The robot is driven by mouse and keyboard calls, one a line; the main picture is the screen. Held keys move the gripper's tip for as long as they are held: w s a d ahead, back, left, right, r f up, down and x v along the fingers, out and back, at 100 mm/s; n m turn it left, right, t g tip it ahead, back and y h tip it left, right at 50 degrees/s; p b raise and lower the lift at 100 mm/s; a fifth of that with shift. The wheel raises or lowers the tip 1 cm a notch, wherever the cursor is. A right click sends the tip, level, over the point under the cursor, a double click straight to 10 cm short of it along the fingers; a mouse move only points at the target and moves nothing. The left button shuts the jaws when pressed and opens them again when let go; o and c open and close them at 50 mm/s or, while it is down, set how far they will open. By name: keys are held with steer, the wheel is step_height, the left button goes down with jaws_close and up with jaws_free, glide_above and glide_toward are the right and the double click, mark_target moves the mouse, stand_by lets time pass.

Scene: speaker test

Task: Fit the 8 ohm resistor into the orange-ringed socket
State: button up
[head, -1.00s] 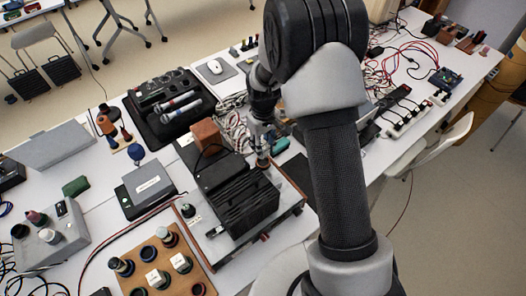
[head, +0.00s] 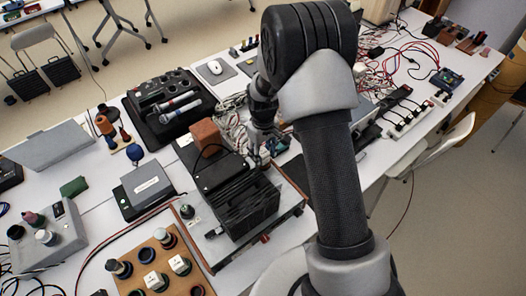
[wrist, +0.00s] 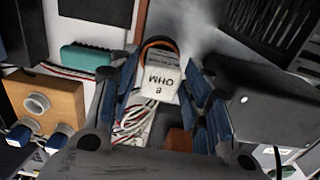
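The 8 ohm resistor (wrist: 160,82) is a white block with "8 OHM" reading upside down in the wrist view. It sits between the blue-padded fingers of my gripper (wrist: 162,80), which close on its two sides. The orange-ringed socket (wrist: 158,41) shows as an orange arc just beyond the resistor, which covers most of it. I cannot tell whether the resistor's lower end is inside the ring. In the head view my gripper (head: 262,152) is small, low behind the black finned unit (head: 240,205); resistor and socket cannot be made out there.
A wooden board (head: 208,272) with several round sockets and white blocks stands at the front. A grey box (head: 148,188) and a brown block (head: 206,135) stand left of the gripper. Loose cables (wrist: 132,122) lie near the fingers. A teal case (wrist: 85,57) lies left in the wrist view.

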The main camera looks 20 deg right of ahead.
steer(key=shift+o, duration=0.2)
step_height(320, 180, up, 13)
steer(key=p, duration=0.4)
step_height(320, 180, up, 10)
steer(key=m+t, duration=0.1)
glide_above(263, 152)
steer(key=s, duration=0.4)
steer(key=s+r+m+t, duration=0.1)
steer(key=s+r, duration=0.4)
steer(key=s, duration=0.6)
steer(key=s+r+m+t, duration=0.2)
steer(key=s+r, duration=0.4)
steer(key=s, duration=0.6)
steer(key=shift+m+t, duration=0.3)
steer(key=shift+f, duration=0.1)
